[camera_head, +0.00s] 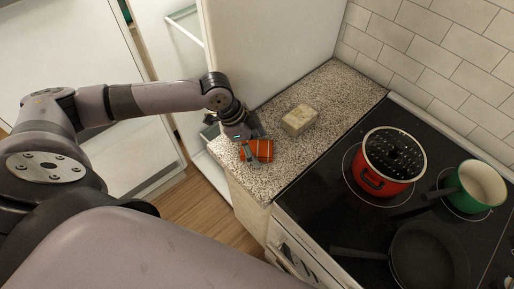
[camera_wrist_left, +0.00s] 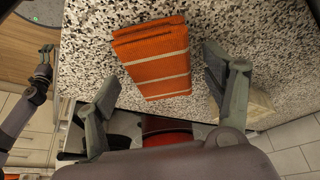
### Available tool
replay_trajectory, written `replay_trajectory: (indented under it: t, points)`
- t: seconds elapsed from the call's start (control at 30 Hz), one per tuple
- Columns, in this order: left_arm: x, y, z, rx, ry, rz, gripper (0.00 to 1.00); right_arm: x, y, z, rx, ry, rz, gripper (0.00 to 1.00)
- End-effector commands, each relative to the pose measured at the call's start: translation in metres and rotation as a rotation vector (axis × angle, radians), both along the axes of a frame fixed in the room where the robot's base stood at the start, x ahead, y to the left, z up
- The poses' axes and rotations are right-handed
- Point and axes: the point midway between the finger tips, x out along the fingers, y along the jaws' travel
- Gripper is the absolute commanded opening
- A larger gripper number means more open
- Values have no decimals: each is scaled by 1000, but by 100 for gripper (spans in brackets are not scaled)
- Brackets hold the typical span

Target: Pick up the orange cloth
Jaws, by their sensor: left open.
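The orange cloth (camera_head: 262,149), folded and with pale stripes, lies on the speckled countertop (camera_head: 285,172) near its left edge. In the left wrist view the cloth (camera_wrist_left: 155,60) shows whole, between and ahead of the two fingers. My left gripper (camera_head: 238,146) is open at the left side of the cloth and partly covers it in the head view. In the left wrist view the left gripper (camera_wrist_left: 159,68) has its fingers spread wide with nothing held. My right gripper (camera_wrist_left: 44,62) shows small at the left of the wrist view; its jaw state is unclear.
A beige block (camera_head: 299,120) sits on the countertop behind the cloth. To the right, the black stove (camera_head: 345,222) bears a red pot (camera_head: 383,182) with a dark strainer-like top, a green pot (camera_head: 462,202) and a dark pan (camera_head: 428,255). A tall white panel (camera_head: 265,50) rises behind the counter.

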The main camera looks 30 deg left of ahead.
Motion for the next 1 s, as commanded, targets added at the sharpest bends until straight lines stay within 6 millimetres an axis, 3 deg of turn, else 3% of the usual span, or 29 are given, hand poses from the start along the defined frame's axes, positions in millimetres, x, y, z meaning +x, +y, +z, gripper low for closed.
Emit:
replay_trajectory:
  t: [0.33, 1.0]
  points:
    - [0, 0, -1, 0, 0, 0, 74, 0, 0, 1, -1, 0, 0, 96]
    - [0, 0, -1, 0, 0, 0, 29, 0, -1, 1, -1, -1, -1, 96]
